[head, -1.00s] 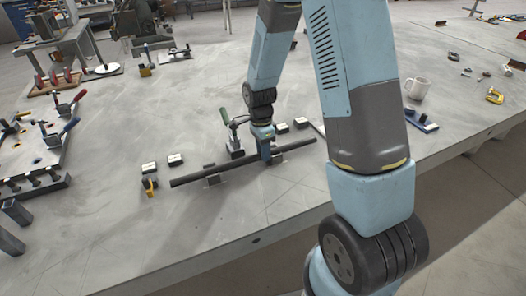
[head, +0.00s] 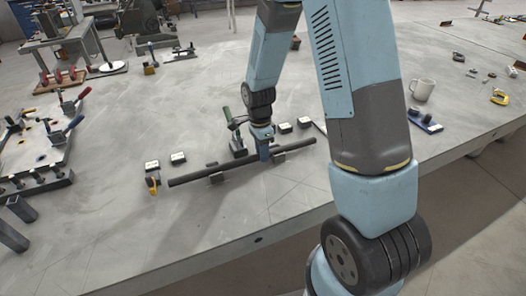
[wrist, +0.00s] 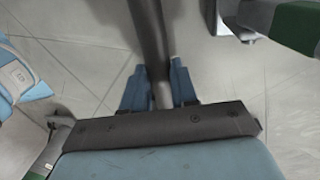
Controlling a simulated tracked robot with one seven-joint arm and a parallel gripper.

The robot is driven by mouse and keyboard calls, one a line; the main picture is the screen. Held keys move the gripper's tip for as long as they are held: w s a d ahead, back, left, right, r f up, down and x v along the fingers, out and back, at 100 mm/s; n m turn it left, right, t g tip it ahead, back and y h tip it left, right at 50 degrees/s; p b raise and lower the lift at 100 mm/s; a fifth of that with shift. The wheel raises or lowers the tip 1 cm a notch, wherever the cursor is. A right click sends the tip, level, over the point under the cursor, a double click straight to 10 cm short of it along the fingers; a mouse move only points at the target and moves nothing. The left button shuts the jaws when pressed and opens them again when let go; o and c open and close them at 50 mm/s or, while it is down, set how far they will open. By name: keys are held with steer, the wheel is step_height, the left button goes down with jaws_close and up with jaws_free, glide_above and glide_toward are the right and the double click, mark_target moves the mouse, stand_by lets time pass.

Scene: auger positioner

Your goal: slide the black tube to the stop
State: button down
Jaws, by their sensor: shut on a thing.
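The long black tube (head: 195,178) lies slightly aslant across low grey supports (head: 216,177) near the table's front edge. My gripper (head: 264,154) is shut on the tube right of its middle, from above. In the wrist view, the tube (wrist: 150,40) runs between my two blue fingertips (wrist: 158,88). A small upright piece with a yellow part (head: 153,185) stands just beyond the tube's left end, with a small gap between them. I cannot tell whether this piece is the stop.
A green-handled clamp (head: 238,143) stands close behind my gripper. Pale-topped blocks (head: 178,158) sit behind the tube. The table in front of the tube is clear.

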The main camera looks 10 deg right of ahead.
steer(key=shift+s+a, duration=0.25)
steer(key=shift+a, duration=0.9)
stand_by(0.4)
steer(key=c, duration=0.8)
jaws_free()
step_height(320, 180, up, 14)
steer(key=w+f, duration=0.1)
steer(key=w, duration=0.1)
steer(key=s+d+r+n+t, duration=0.2)
steer(key=s+d+r+n, duration=0.15)
steer(key=r, duration=0.35)
steer(key=s+d+r+n+t, duration=0.1)
steer(key=s+d+r+n, duration=0.3)
steer(key=r, duration=0.4)
steer(key=s+d+r+n+t, duration=0.1)
steer(key=s+r+n, duration=0.1)
steer(key=s, duration=0.3)
steer(key=s+d+r+n+t, duration=0.1)
steer(key=s+d+r+n, duration=0.1)
steer(key=s, duration=0.3)
steer(key=s+d+r+n+t, duration=0.1)
steer(key=s+r+n+t, duration=0.1)
steer(key=s+n, duration=0.2)
steer(key=shift+s+d+r, duration=0.2)
steer(key=shift+s, duration=0.25)
